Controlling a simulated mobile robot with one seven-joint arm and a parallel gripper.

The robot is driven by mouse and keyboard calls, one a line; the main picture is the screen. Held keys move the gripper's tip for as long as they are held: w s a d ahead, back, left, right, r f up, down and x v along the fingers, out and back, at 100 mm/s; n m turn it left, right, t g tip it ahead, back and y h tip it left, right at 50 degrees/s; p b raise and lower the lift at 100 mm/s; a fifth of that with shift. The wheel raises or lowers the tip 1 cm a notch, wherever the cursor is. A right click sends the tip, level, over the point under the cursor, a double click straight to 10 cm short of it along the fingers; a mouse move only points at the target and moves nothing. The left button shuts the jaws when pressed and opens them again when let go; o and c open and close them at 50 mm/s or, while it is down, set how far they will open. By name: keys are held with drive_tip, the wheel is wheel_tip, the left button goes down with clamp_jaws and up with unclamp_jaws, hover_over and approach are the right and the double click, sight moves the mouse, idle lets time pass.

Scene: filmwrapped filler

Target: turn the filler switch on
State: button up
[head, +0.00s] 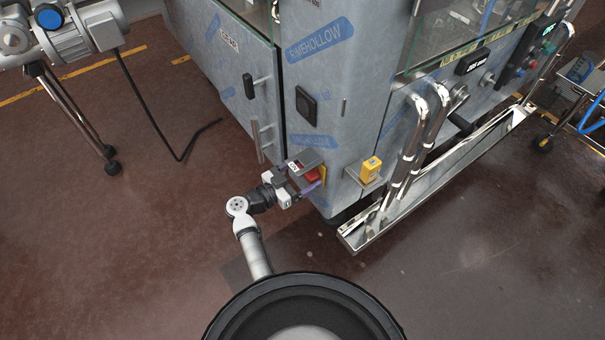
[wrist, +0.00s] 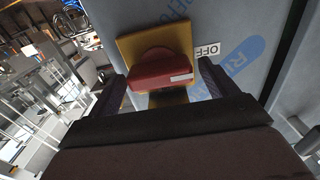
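The filler switch is a red rotary handle (wrist: 160,70) on a yellow square plate (wrist: 135,46), on the grey-blue machine cabinet. A white OFF label (wrist: 207,50) is beside the plate. The handle lies crosswise in the wrist view, with a pale mark near its right end. In the head view the red handle (head: 312,174) is low on the cabinet corner, partly covered by my gripper (head: 308,176). My gripper is open, with one finger on each side of the handle. Small gaps seem to show between the fingers and the handle; contact is not clear.
A cabinet door with a vertical bar handle (head: 256,138) is left of the switch. A small yellow box (head: 370,168) on a bracket and a long steel trough (head: 440,180) stand to the right. Floor (head: 150,240) is clear at left.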

drive_tip(key=c, duration=0.8)
drive_tip(key=shift+m, duration=0.4)
drive_tip(key=m, duration=0.4)
drive_tip(key=shift+s+m, duration=0.1)
drive_tip(key=shift+m, duration=0.2)
drive_tip(key=m+b, duration=0.1)
drive_tip(key=m, duration=0.5)
drive_tip(key=shift+f+b, duration=0.1)
drive_tip(key=shift+b, duration=0.25)
drive_tip(key=shift+m, duration=0.4)
drive_tip(key=o, duration=1)
